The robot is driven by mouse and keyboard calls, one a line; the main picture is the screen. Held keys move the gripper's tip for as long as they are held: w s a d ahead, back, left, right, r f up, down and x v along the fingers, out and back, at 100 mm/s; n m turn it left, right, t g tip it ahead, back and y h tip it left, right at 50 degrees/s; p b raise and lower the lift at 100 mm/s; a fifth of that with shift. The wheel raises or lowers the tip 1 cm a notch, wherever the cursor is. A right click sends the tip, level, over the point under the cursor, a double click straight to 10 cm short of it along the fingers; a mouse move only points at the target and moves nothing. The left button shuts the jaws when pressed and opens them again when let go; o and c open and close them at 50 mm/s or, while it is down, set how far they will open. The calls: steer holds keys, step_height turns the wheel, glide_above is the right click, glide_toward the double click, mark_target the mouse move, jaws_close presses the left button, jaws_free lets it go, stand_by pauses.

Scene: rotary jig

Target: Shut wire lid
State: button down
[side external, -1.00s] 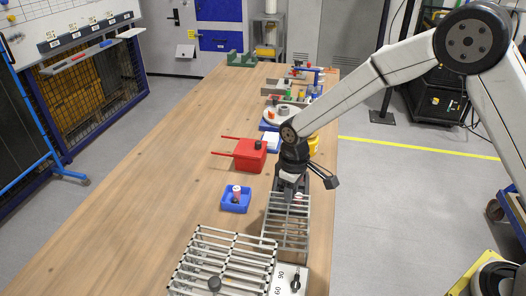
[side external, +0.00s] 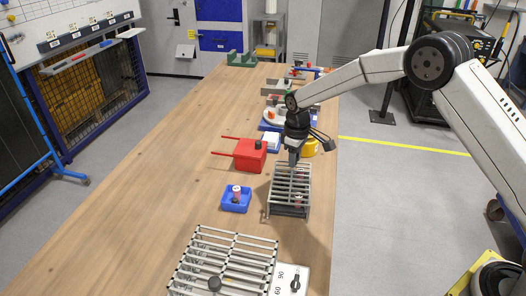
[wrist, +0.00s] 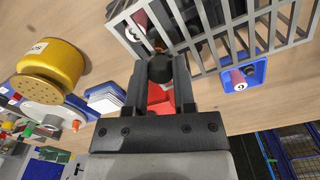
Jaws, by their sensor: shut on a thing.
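The grey wire lid (side external: 290,178) lies over a dark tray (side external: 288,212) near the right table edge. Its bars also show at the top right of the wrist view (wrist: 240,62). In the wrist view, my gripper (wrist: 161,75) is shut on the lid's round black knob (wrist: 160,68). In the side view, my gripper (side external: 293,160) is at the lid's far end. A red and white piece (side external: 298,200) shows through the bars. I cannot tell whether the lid rests fully on the tray.
A blue bin (side external: 236,205) with a small red and white piece and a red box (side external: 250,158) with long handles stand left of the lid. A yellow can (side external: 310,148) stands close behind my gripper. A larger wire rack (side external: 225,240) is nearer the camera. The left table is clear.

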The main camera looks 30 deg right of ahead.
steer(key=shift+w+d, duration=1)
steer(key=shift+w, duration=0.2)
steer(key=shift+c, duration=2.2)
jaws_free()
steer(key=shift+r, duration=0.1)
step_height(320, 180, up, 8)
steer(key=shift+s, duration=0.1)
steer(key=s+d+f+m+t, duration=0.1)
steer(key=s+m, duration=0.1)
steer(key=s, duration=1.2)
steer(key=s+m+t, duration=0.1)
steer(key=s+m, duration=0.2)
steer(key=s, duration=1.2)
steer(key=shift+d+f+t, duration=0.3)
steer(key=shift+d+f, duration=0.05)
steer(key=shift+f, duration=0.05)
